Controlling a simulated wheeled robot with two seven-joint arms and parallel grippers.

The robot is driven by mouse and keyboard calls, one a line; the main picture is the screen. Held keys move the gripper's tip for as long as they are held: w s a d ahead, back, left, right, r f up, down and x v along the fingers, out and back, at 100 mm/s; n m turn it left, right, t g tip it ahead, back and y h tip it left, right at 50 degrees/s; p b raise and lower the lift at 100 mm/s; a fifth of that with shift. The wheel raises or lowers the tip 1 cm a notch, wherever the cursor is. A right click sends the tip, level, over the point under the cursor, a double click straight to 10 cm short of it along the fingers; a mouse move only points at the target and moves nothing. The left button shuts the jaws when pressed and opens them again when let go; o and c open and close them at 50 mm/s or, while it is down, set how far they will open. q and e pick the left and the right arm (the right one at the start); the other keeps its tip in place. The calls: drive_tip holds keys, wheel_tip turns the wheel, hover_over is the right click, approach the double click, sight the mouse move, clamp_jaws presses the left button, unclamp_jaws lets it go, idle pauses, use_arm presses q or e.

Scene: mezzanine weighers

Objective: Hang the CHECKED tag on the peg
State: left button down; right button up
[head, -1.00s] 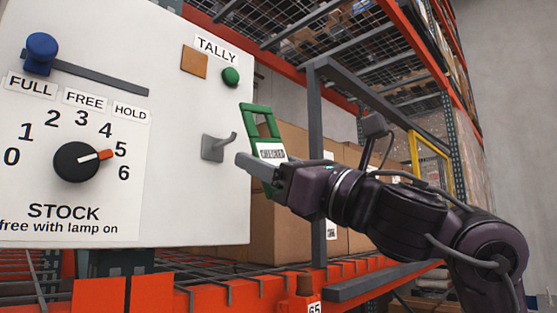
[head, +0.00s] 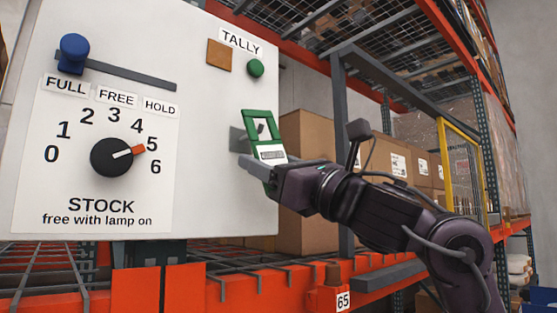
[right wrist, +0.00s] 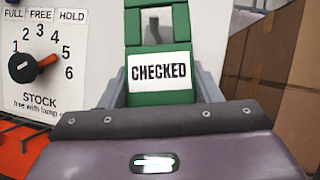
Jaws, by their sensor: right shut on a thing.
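The CHECKED tag (head: 265,116) is a green frame with an open window and a white label. My right gripper (head: 259,170) is shut on its lower part and holds it upright before the white panel (head: 200,120). The grey peg's base plate (head: 237,141) shows just left of the tag. The peg's upturned end seems to show through the tag's window; I cannot tell whether it passes through. In the right wrist view the tag's label (right wrist: 159,73) faces me between the fingers. My left gripper is not in view.
The panel bears a dial (head: 112,157), a blue slider knob (head: 73,54), a green button (head: 255,68) and an orange square (head: 219,52). Cardboard boxes (head: 307,145) stand behind, right of the panel. A grey post (head: 344,150) rises behind my right arm.

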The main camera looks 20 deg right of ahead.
drive_tip(key=shift+w+a+f+b, duration=0.2)
drive_tip(key=shift+w+f, duration=0.2)
drive_tip(key=shift+w, duration=0.15)
drive_tip(key=shift+w+a+f+b, duration=0.15)
drive_tip(key=shift+w+f, duration=0.25)
drive_tip(key=shift+w, duration=0.15)
drive_tip(key=o, duration=1.5)
drive_tip(key=shift+o, duration=0.2)
drive_tip(key=shift+f+b, duration=3.85)
drive_tip(key=shift+f, duration=0.8)
